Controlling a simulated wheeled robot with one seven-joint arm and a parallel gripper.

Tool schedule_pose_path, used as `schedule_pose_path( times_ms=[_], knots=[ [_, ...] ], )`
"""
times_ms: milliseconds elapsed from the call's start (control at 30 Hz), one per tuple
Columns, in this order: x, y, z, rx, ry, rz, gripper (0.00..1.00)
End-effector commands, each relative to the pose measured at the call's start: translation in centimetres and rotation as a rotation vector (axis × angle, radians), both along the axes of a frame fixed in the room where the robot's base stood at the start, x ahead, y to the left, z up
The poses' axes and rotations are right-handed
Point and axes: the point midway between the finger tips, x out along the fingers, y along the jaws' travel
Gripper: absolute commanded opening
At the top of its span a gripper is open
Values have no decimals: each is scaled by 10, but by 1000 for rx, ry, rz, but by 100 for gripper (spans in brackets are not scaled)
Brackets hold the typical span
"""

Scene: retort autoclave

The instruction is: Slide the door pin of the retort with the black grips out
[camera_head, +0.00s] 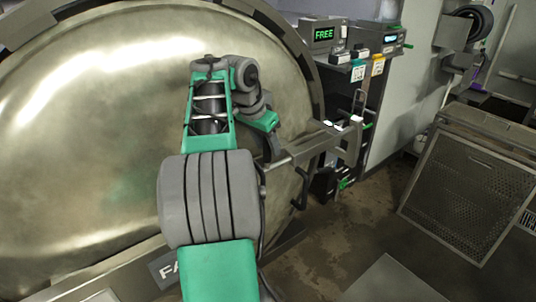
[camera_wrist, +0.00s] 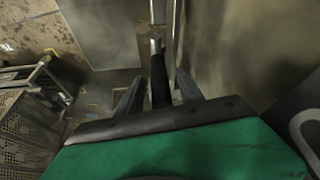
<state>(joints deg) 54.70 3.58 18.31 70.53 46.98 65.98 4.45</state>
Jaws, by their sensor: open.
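The retort's large round metal door (camera_head: 90,130) fills the left of the head view. A grey metal bar (camera_head: 305,147) runs from behind my arm to a bracket (camera_head: 350,142) at the door's right edge. A dark bent handle (camera_head: 300,188) hangs below it. In the wrist view, a black grip (camera_wrist: 160,84) with a bright steel rod (camera_wrist: 155,44) beyond it lies between the fingers of my gripper (camera_wrist: 158,92). My gripper is open, with one finger each side of the grip; I cannot tell whether either touches. In the head view my arm hides much of the gripper.
A control cabinet (camera_head: 378,100) with a green "FREE" display (camera_head: 324,34) stands right of the door. A perforated metal crate or cart (camera_head: 465,190) stands farther right and also shows in the wrist view (camera_wrist: 22,125). Stained floor (camera_head: 335,235) lies open between.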

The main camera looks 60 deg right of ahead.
Motion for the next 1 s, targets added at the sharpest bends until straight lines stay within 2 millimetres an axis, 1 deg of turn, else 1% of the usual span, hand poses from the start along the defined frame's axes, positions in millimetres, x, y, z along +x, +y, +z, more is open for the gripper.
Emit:
schedule_pose_path(
  times_ms=[33,200,467,1000],
  knots=[
    [-2,-3,-12,1,0,0,44],
    [-4,-11,-27,-1,-1,-1,44],
    [-4,-12,-28,-1,-1,-1,44],
    [-4,-12,-27,-1,-1,0,0]
  ],
)
